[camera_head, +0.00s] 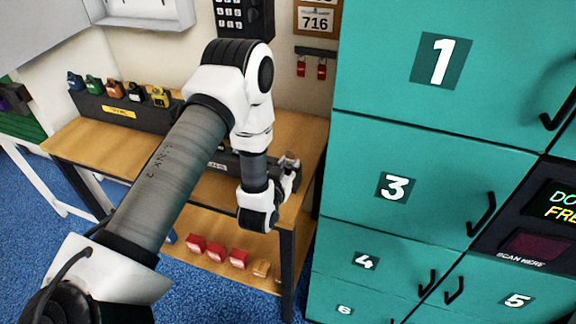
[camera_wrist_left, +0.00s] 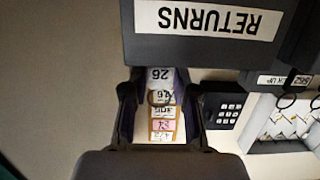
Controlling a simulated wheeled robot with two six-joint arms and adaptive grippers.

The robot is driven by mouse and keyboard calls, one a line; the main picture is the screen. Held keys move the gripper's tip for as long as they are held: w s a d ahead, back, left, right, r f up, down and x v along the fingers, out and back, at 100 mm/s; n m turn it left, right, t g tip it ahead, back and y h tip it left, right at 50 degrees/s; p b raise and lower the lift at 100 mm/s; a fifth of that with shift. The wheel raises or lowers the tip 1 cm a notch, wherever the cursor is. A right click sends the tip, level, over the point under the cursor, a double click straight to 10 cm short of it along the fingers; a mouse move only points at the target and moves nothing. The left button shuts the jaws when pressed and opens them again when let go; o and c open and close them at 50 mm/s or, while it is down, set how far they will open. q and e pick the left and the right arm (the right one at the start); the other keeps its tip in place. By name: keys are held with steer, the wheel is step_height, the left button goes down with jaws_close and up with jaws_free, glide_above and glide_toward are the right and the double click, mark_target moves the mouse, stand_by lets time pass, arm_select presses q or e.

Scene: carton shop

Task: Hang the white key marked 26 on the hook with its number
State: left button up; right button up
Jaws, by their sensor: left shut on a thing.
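My left gripper (camera_head: 290,166) is at the right end of the dark returns box on the wooden bench. In the left wrist view its two fingers (camera_wrist_left: 160,90) are closed in on a white piece marked 26 (camera_wrist_left: 160,75), which reads upside down. This appears to be the white key's tag; its key part cannot be made out. A second small label, also seeming to read 26 (camera_wrist_left: 163,97), shows just below it. The hook with number 26 cannot be picked out. My right gripper is not in view.
The returns box (camera_wrist_left: 210,50) fills the upper wrist view. A keypad box (camera_head: 243,15) hangs on the wall. Coloured padlocks stand on a dark rack (camera_head: 110,107) at the left. Red blocks (camera_head: 216,252) lie on the lower shelf. Teal lockers (camera_head: 430,150) stand close at the right.

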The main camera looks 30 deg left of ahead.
arm_select(q)
steer(key=shift+s+r+p, duration=0.2)
steer(key=shift+r+p, duration=0.85)
steer(key=shift+r, duration=0.45)
steer(key=f+b+v, duration=0.1)
steer(key=v, duration=0.7)
steer(key=shift+s+f, duration=0.25)
steer(key=shift+s, duration=0.1)
steer(key=shift+d, duration=0.1)
